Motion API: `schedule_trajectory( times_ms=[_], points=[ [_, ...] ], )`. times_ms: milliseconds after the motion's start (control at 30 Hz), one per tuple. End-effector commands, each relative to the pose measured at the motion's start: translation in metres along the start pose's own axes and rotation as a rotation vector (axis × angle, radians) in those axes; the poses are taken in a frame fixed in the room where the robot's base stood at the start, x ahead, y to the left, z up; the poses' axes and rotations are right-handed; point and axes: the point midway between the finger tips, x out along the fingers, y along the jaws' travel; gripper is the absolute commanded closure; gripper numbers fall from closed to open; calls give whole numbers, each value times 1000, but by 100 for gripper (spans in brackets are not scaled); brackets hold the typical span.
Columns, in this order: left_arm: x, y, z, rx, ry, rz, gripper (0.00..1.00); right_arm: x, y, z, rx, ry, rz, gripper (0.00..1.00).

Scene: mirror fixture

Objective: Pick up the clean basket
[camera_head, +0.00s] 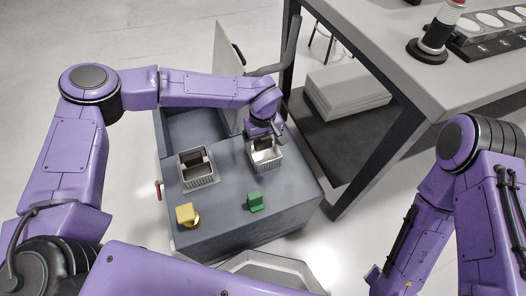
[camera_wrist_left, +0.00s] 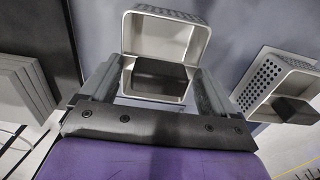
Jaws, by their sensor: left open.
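A metal basket (camera_head: 266,160) stands on the right part of a dark grey cart top, and a second, similar basket (camera_head: 198,181) stands to its left. Which one is clean I cannot tell. My left gripper (camera_head: 264,137) is over the right-hand basket, open. In the left wrist view that basket (camera_wrist_left: 165,32) lies ahead of the open fingers of my left gripper (camera_wrist_left: 155,88), with a dark block-like part (camera_wrist_left: 160,75) between them. Contact is not clear. The second basket (camera_wrist_left: 262,78) shows at the right there. My right gripper is out of view.
On the cart top (camera_head: 225,205), a yellow object (camera_head: 187,214) and a green object (camera_head: 255,200) stand in front of the baskets. A grey table (camera_head: 400,60) with a dark-framed leg is close on the right. Grey stacked slabs (camera_head: 345,90) lie beneath it.

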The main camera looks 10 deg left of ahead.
Motion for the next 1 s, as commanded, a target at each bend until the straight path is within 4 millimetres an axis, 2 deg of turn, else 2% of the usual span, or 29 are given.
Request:
schedule_trajectory(
  times_ms=[33,200,267,500,633,767,1000],
  points=[
    [0,0,0,0,0,0,17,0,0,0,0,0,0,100],
    [0,0,0,0,0,-1,72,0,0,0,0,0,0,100],
    [0,0,0,0,0,-1,89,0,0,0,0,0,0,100],
    [-2,0,0,-1,0,0,89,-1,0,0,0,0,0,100],
    [-13,0,0,-1,0,0,89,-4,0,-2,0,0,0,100],
    [-38,1,-1,-1,1,2,89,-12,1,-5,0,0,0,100],
    [-98,-46,18,-1,1,3,89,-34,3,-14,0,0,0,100]
  ],
)
